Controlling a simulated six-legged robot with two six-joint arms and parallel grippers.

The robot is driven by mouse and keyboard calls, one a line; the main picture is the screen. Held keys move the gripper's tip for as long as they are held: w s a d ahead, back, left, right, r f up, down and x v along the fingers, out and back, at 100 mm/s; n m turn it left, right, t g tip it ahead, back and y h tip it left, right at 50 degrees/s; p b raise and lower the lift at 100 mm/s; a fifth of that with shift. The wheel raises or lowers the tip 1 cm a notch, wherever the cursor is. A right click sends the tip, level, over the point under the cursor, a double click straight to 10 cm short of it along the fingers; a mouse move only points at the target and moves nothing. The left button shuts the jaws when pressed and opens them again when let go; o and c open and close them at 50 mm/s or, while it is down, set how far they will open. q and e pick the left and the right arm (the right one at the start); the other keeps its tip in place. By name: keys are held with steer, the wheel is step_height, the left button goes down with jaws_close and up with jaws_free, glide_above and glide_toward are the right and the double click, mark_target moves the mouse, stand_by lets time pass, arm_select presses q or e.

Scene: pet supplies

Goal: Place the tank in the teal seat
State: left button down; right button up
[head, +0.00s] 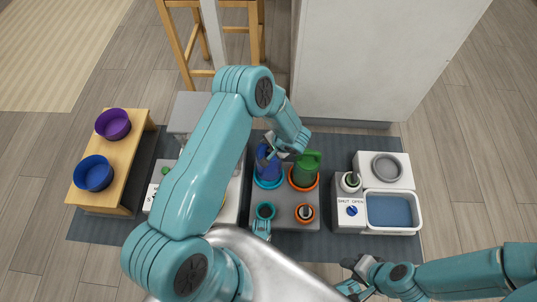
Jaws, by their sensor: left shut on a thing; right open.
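A blue tank (264,162) stands over the teal seat (269,184), a ring on the grey stand. From this angle I cannot tell whether it is fully down in the ring. My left gripper (272,151) is shut on the blue tank near its top, and the fingers partly cover it. A green tank (306,168) stands beside it in an orange seat (303,187). My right gripper (351,276) is open and empty at the lower right, away from the stand.
A white unit with a blue basin (389,210) and a dial (351,210) stands right. A wooden bench holds purple (113,124) and blue (94,173) bowls.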

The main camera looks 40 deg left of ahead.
arm_select(q)
steer(key=shift+f+b, duration=0.85)
steer(key=shift+f, duration=1.5)
steer(key=shift+f, duration=0.25)
steer(key=c, duration=0.9)
jaws_free()
steer(key=p+v, duration=0.5)
steer(key=v, duration=0.6)
steer(key=s+d+r+n+h, duration=0.1)
steer(key=s+d+h, duration=0.2)
steer(key=s, duration=0.3)
steer(key=s+d+n+h, duration=0.2)
steer(key=s+d+h, duration=0.2)
steer(key=s, duration=0.3)
steer(key=s+d+r+n+g+h, duration=0.1)
steer(key=s+d+h, duration=0.2)
steer(key=s+d, duration=0.2)
steer(key=shift+s+d+r+n+h, duration=0.15)
steer(key=shift+s+d, duration=0.05)
steer(key=shift+s, duration=0.2)
steer(key=shift+s+d+r+n+h, duration=0.15)
steer(key=shift+s, duration=0.3)
